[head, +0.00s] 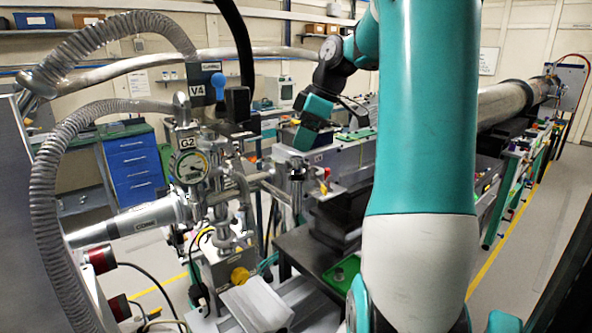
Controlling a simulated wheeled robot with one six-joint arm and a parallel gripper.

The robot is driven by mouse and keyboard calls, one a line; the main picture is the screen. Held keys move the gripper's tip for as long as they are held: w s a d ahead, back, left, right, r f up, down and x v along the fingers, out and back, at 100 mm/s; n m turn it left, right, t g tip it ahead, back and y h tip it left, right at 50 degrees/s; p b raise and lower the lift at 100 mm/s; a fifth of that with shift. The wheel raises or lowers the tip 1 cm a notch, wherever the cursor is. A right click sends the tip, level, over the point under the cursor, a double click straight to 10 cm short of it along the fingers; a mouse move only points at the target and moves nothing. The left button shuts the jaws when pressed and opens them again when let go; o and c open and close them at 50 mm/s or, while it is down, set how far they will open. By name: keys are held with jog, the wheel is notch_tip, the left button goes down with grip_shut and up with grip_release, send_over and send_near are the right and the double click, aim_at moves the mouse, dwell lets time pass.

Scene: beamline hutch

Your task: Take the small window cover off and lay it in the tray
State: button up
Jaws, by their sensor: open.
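My arm comes over from the right in the head view and bends down at a dark wrist. A green tray-like piece (345,270) lies on a dark table, partly hidden behind my arm.
Corrugated hoses (45,190) arch there. A long beam pipe (505,102) runs back right. Floor is free beyond the yellow line (500,245).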

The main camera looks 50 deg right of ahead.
aim_at(296, 158)
jog(key=shift+d+p+x, duration=0.15)
jog(key=shift+p+x, duration=0.3)
jog(key=shift+x, duration=1)
jog(key=shift+d+p+x, duration=0.2)
jog(key=shift+p+x, duration=0.25)
jog(key=shift+x, duration=0.95)
jog(key=c, duration=0.9)
jog(key=shift+o, duration=0.2)
